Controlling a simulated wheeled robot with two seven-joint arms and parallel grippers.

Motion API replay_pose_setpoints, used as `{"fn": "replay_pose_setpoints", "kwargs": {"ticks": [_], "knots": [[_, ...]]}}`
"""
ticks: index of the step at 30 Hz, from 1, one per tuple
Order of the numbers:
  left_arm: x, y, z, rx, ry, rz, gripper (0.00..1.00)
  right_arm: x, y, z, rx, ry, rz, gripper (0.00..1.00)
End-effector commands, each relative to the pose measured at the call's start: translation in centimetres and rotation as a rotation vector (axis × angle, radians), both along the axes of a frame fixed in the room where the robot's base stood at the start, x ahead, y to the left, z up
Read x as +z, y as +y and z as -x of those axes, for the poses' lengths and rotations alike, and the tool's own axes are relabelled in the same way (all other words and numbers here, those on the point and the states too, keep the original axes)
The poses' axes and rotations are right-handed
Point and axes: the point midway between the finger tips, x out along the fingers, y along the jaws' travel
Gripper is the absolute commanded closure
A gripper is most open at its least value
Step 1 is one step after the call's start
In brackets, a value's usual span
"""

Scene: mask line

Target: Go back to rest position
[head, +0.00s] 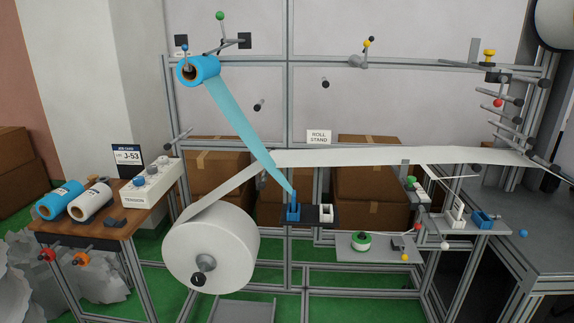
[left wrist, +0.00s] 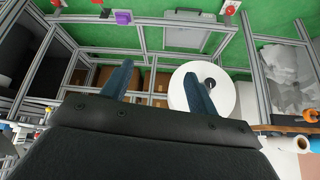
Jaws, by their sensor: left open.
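My left gripper (left wrist: 158,84) shows in the left wrist view, with its two dark blue fingers spread apart and nothing between them. The large white roll (left wrist: 228,92) appears behind and beside its right finger. The distance between them cannot be told. In the head view neither of my grippers shows. There the large white roll (head: 205,245) hangs at the lower left of the frame, and its white web (head: 400,156) runs up and across to the right. A blue roll (head: 198,70) at the upper left feeds a blue strip (head: 245,128) down to a blue clip (head: 293,211).
A wooden side table (head: 120,222) on the left holds a blue roll, a white roll and a tension box (head: 152,183). A grey shelf (head: 495,227) and a dark bench (head: 535,266) stand at the right. Cardboard boxes (head: 215,160) sit behind the metal frame.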

Motion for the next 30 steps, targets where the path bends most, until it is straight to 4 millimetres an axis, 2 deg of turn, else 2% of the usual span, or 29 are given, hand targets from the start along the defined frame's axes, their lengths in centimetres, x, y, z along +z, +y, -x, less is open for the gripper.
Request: {"fn": "replay_pose_setpoints", "kwargs": {"ticks": [1,6,12,15,18,21,30], "knots": [[-1.4,-0.1,1.7,0.008,0.040,0.010,0.41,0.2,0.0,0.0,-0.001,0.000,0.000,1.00],[-5.4,-0.6,7.0,0.026,0.156,0.036,0.41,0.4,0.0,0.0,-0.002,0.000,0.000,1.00],[-9.1,-1.4,13.5,0.037,0.285,0.057,0.41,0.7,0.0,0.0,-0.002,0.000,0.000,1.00],[-10.4,-1.5,16.0,0.040,0.333,0.059,0.41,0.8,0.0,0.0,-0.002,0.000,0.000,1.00],[-11.1,-1.5,17.8,0.041,0.364,0.058,0.41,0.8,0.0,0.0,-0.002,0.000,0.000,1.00],[-11.5,-1.5,18.7,0.041,0.380,0.057,0.41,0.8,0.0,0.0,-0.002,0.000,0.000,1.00],[-11.6,-1.5,18.8,0.041,0.383,0.057,0.41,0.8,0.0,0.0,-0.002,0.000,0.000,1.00]]}}
